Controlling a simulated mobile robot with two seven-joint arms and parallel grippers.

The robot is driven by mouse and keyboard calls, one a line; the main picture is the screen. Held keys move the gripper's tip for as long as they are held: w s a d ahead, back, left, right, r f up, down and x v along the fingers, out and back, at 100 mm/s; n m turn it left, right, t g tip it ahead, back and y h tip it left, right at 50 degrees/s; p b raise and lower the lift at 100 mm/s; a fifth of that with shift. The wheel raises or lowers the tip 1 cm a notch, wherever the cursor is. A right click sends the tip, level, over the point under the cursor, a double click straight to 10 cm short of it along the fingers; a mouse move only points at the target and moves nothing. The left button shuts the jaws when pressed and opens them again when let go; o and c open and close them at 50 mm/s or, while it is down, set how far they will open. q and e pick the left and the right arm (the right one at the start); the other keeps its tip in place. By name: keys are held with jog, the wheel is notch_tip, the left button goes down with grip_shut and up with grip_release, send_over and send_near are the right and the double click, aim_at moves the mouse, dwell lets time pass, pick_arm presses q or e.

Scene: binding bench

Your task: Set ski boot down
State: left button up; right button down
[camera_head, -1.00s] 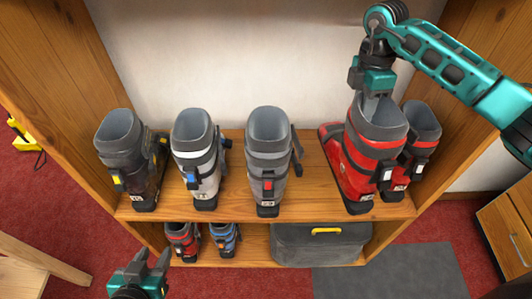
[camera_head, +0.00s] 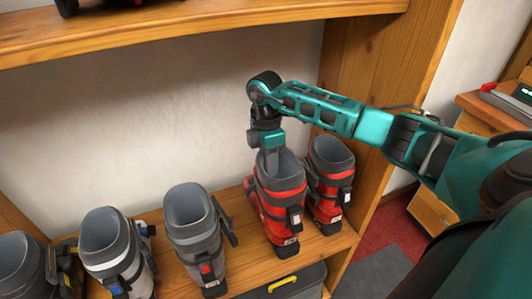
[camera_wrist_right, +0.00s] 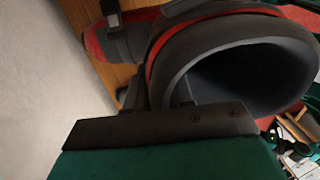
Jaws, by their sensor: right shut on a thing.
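The red and grey ski boot (camera_head: 278,205) stands upright on or just over the wooden shelf (camera_head: 252,262) in the head view; I cannot tell whether its sole bears on the wood. My right gripper (camera_head: 270,158) comes down from above and is shut on the rim of its cuff. In the right wrist view the boot's dark open cuff (camera_wrist_right: 240,60) fills the right side, with the gripper (camera_wrist_right: 165,95) at its near edge. My left gripper is in neither view.
A second red boot (camera_head: 328,185) stands close on the right, near the side panel (camera_head: 375,120). A grey boot (camera_head: 195,240), a white-grey boot (camera_head: 112,250) and a dark boot (camera_head: 25,268) stand to the left. A grey case (camera_head: 292,285) lies below. An upper shelf (camera_head: 200,22) overhangs.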

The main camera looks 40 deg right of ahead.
jog(key=shift+w+f, duration=0.1)
jog(key=shift+f, duration=2)
jog(key=c, duration=1)
grip_release()
jog(key=r, duration=0.4)
jog(key=w+r, duration=0.1)
jog(key=r, duration=0.7)
jog(key=shift+w+d, duration=0.15)
